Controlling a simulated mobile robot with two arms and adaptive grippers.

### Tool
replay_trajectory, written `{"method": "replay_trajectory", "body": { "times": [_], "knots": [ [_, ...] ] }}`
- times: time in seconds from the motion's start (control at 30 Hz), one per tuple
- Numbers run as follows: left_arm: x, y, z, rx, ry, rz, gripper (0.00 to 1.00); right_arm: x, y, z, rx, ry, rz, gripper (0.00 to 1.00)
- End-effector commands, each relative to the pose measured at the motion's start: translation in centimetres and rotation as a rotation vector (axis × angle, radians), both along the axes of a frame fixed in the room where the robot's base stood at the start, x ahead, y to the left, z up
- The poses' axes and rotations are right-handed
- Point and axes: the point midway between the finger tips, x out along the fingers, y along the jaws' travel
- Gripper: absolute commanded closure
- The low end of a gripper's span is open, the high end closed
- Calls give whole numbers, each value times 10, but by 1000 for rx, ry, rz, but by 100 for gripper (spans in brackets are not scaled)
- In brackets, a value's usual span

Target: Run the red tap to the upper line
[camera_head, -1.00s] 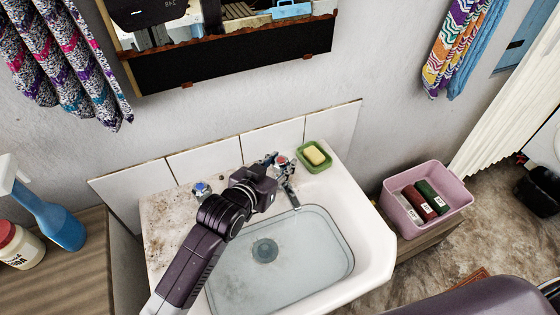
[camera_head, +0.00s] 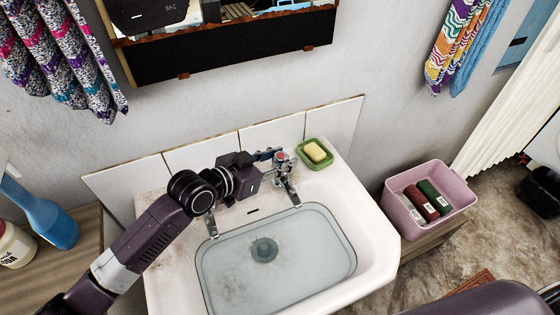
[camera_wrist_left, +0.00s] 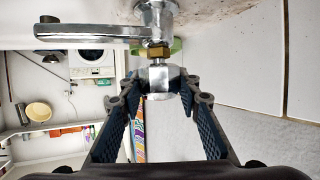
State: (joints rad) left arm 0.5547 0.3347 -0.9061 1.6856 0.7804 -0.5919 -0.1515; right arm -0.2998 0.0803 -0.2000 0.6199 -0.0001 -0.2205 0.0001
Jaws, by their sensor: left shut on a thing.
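The red tap (camera_head: 283,172) is a chrome tap with a red-marked top at the back right of the white sink (camera_head: 372,245). My left gripper (camera_head: 273,154) reaches it from the left and is shut on its top. In the left wrist view, the fingers (camera_wrist_left: 160,92) close around the tap's chrome handle (camera_wrist_left: 159,78), with the spout (camera_wrist_left: 85,33) beside it. Clear water (camera_head: 300,255) stands in the basin over the drain. I cannot make out a separate upper line or a stream from the spout. My right gripper is not in view.
A second tap's spout (camera_head: 211,224) shows at the left, its top hidden by my arm. A green soap dish (camera_head: 316,163) with yellow soap is close right of the red tap. A pink bin (camera_head: 455,208) stands at right.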

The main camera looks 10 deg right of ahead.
Motion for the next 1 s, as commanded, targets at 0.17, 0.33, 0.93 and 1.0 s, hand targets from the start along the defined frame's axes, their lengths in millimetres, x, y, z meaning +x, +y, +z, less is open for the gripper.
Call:
{"method": "replay_trajectory", "body": {
  "times": [0.17, 0.33, 0.93, 1.0],
  "knots": [
    [3, 3, 2, 1, -5, 1, 93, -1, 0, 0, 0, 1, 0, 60],
    [3, 3, 2, 1, -5, 2, 68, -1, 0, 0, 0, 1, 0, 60],
    [-4, 10, 4, 3, -2, 0, 51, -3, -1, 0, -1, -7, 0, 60],
    [-9, 19, 8, 3, -3, -1, 51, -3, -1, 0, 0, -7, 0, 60]
  ]
}}
